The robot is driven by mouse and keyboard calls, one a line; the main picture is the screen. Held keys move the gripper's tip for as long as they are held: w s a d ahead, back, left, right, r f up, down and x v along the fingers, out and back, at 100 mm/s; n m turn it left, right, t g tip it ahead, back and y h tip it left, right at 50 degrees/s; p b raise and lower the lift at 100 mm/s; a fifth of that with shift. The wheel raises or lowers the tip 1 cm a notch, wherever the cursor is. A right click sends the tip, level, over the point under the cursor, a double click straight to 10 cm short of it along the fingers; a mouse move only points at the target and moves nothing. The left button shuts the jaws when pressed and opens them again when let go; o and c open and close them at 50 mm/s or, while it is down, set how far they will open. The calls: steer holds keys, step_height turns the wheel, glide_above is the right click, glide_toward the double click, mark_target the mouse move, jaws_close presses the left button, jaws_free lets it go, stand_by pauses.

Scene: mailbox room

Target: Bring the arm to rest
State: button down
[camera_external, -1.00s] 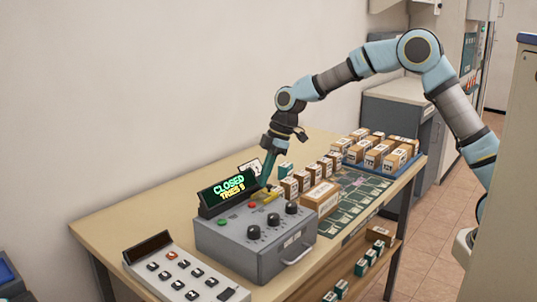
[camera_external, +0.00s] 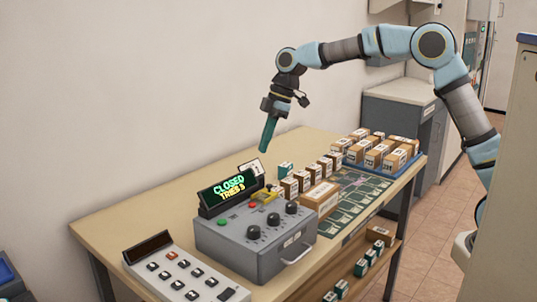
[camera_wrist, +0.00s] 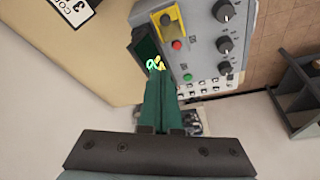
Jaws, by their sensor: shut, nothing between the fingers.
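My gripper (camera_external: 267,148) has green fingers pointing down and is raised in the air above the table, behind the grey control box. The fingers are together with nothing between them. In the wrist view the gripper (camera_wrist: 161,75) also shows shut, with the grey control box (camera_wrist: 196,35) beyond its tips. The grey control box (camera_external: 256,251) stands on the table, with black knobs, a red button and a green button. The fingertips are clear of the box.
A white keypad unit (camera_external: 184,275) stands at the table's front left. Several small boxes (camera_external: 303,179) stand in a row on the table (camera_external: 150,213). A blue tray (camera_external: 378,171) with brown boxes is at the far right end. The wall is close behind the arm.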

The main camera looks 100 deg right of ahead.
steer(key=s+a+f+m+g, duration=0.1)
steer(key=s+a+f, duration=0.15)
steer(key=a, duration=0.45)
steer(key=s+a+f+h, duration=0.1)
steer(key=a+f, duration=0.2)
steer(key=a, duration=0.4)
steer(key=s+a+f+m+g, duration=0.1)
steer(key=s+a+f, duration=0.15)
steer(key=a, duration=0.35)
steer(key=s+a+f+m, duration=0.1)
steer(key=s+a+f, duration=0.2)
steer(key=s+a, duration=0.3)
steer(key=s+a+f+m, duration=0.1)
steer(key=s+a+f, duration=0.3)
steer(key=s, duration=0.5)
steer(key=shift+s+a+f+m, duration=0.25)
steer(key=shift+a+m, duration=0.15)
steer(key=shift+a, duration=0.55)
steer(key=shift+w, duration=0.1)
